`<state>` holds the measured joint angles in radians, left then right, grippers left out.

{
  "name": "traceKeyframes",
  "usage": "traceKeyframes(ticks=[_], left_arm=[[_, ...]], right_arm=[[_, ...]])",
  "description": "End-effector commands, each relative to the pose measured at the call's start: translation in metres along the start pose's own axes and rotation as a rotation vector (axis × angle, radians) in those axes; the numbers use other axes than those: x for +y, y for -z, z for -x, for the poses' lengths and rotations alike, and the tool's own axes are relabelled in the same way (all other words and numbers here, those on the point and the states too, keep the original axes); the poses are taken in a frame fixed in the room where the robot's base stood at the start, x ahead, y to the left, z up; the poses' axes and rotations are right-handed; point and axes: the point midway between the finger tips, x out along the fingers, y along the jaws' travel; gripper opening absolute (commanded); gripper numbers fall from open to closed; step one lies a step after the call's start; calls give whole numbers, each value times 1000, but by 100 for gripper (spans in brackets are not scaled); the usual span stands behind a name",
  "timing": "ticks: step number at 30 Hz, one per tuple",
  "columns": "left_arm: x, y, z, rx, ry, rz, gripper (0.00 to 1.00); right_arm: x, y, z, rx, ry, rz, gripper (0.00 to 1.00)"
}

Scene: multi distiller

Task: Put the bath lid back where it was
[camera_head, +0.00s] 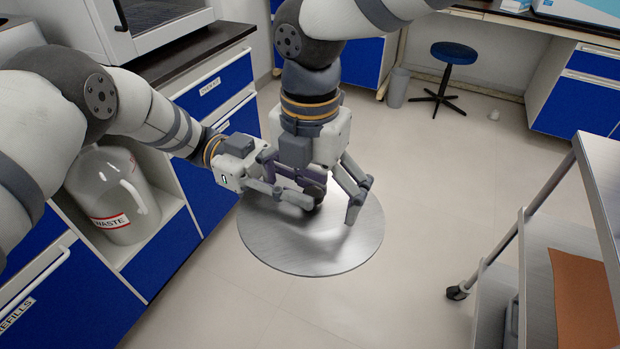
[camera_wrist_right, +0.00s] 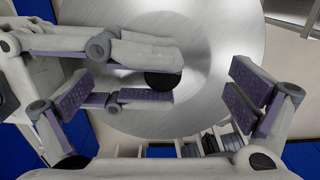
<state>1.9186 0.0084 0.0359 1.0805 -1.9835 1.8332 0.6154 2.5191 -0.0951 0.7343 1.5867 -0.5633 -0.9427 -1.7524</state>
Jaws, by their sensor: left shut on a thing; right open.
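The bath lid, a round brushed-metal disc (camera_head: 310,250) with a dark knob at its middle, lies roughly level in front of the blue cabinets. It fills much of the right wrist view (camera_wrist_right: 215,40). My left gripper (camera_head: 308,192) comes in from the left and is shut on the lid's black knob (camera_wrist_right: 160,82). My right gripper (camera_head: 318,195) points down over the lid, with its fingers spread open on both sides of the left gripper's fingers. The right fingers also show in the right wrist view (camera_wrist_right: 160,105). The bath itself is not visible.
A waste jug (camera_head: 112,195) stands in an open cabinet bay at left, below a dark counter (camera_head: 185,55). A metal cart (camera_head: 600,165) with a brown sheet (camera_head: 583,300) is at right. A blue stool (camera_head: 454,54) and a bin (camera_head: 397,88) stand behind. The middle floor (camera_head: 430,190) is clear.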

Motion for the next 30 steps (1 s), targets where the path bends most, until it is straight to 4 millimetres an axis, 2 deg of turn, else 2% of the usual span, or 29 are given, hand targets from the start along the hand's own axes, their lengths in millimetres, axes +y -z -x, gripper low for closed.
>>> traceKeyframes(ticks=[3, 16, 19, 20, 22, 30], left_arm=[[0, 1, 0, 1, 0, -2, 0], [0, 1, 0, 2, 0, -2, 0], [0, 1, 0, 3, -1, -2, 0], [0, 1, 0, 3, -1, -2, 32], [0, 1, 0, 2, -1, -2, 48], [0, 1, 0, 1, 0, -1, 48]], right_arm=[[0, 0, 1, 0, 0, 0, 100], [0, 0, 1, 0, -1, 0, 3], [1, 0, 1, 0, -2, 0, 0], [1, 0, 1, 0, -4, 0, 0], [1, 0, 1, 0, -3, 0, 0], [0, 0, 1, 0, -2, 0, 0]])
